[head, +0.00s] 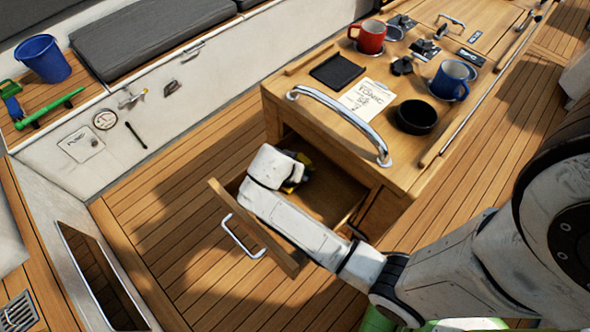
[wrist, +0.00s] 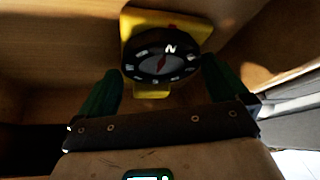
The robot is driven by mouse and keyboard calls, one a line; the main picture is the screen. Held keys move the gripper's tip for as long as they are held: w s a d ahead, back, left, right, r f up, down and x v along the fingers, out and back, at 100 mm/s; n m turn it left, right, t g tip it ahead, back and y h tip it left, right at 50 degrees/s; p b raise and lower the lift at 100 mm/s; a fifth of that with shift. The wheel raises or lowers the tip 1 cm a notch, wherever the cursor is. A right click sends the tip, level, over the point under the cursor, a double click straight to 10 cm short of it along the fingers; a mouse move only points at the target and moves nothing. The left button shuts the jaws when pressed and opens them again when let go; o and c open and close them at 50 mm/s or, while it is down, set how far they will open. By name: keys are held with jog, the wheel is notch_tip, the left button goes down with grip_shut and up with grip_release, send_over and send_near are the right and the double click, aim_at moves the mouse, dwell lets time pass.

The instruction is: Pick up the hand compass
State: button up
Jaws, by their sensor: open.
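The hand compass (wrist: 160,62) lies in the open drawer, with a black round dial and a yellow body, seen in the wrist view. In the head view only a yellow and black part of the compass (head: 296,180) shows beside my wrist, which hides the rest. My gripper (wrist: 158,82) is open. Its two green fingers stand to the left and right of the lower part of the compass in the wrist view. I cannot tell whether they touch it. In the head view my wrist covers the fingers.
The open drawer (head: 250,232) has wooden walls close around my gripper. The table (head: 330,122) above it carries a chrome rail (head: 340,112), a black bowl (head: 416,117), a red mug (head: 370,37) and a blue mug (head: 450,80). The deck in front of the drawer is clear.

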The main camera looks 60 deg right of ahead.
jog(key=c, duration=0.9)
jog(key=shift+r, duration=0.1)
